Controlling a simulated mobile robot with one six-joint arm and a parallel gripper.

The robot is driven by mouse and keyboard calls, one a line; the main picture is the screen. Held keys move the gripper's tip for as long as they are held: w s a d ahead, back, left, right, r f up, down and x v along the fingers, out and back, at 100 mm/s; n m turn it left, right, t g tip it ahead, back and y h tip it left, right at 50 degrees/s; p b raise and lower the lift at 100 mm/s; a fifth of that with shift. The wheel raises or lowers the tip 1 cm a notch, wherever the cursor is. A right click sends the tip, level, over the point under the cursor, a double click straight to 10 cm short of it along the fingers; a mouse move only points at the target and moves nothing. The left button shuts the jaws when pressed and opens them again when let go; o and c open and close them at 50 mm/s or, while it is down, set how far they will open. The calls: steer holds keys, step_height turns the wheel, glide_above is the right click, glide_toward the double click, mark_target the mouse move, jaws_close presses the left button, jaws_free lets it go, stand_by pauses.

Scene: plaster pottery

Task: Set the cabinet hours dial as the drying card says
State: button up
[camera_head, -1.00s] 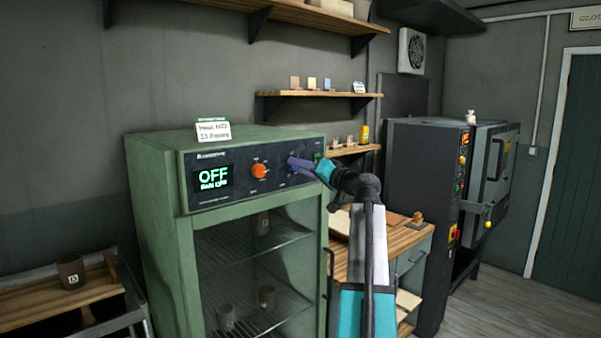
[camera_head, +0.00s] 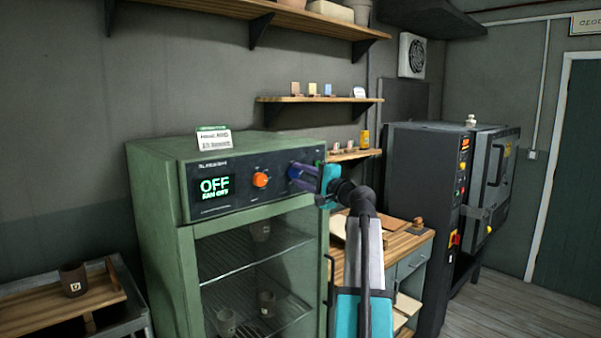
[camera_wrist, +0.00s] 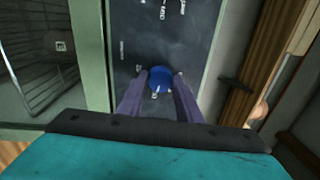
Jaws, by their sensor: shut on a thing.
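The green drying cabinet (camera_head: 160,185) has a dark control panel with an orange knob (camera_head: 260,180). Its display (camera_head: 214,187) reads OFF, with FAN OFF below. My gripper (camera_head: 296,172) is at the right part of this panel. In the wrist view its two purple fingers (camera_wrist: 158,84) are shut on a blue knob (camera_wrist: 159,76), one on each side. The panel's small markings around the knob are too small to read. The drying card (camera_head: 214,138) stands on the cabinet top; its handwriting is too blurred to read surely.
The cabinet's clear door shows several cups on wire racks. A wooden bench (camera_head: 405,243) and a dark kiln (camera_head: 425,215) stand to the right. Shelves (camera_head: 320,99) hang on the wall above. A cart with one cup (camera_head: 73,280) is at lower left.

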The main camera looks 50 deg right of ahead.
steer(key=m+p, duration=0.1)
steer(key=m, duration=0.1)
steer(key=m+p, duration=0.2)
steer(key=m, duration=0.1)
steer(key=shift+a+r+h, duration=0.1)
steer(key=shift+r+h, duration=0.1)
steer(key=shift+h, duration=0.1)
steer(key=m+p, duration=0.3)
steer(key=shift+g, duration=0.3)
steer(key=shift+f+m+p, duration=0.15)
steer(key=shift+m+p, duration=0.35)
steer(key=shift+m, duration=0.1)
steer(key=o, duration=1)
steer(key=shift+o, duration=0.2)
steer(key=shift+s, duration=0.15)
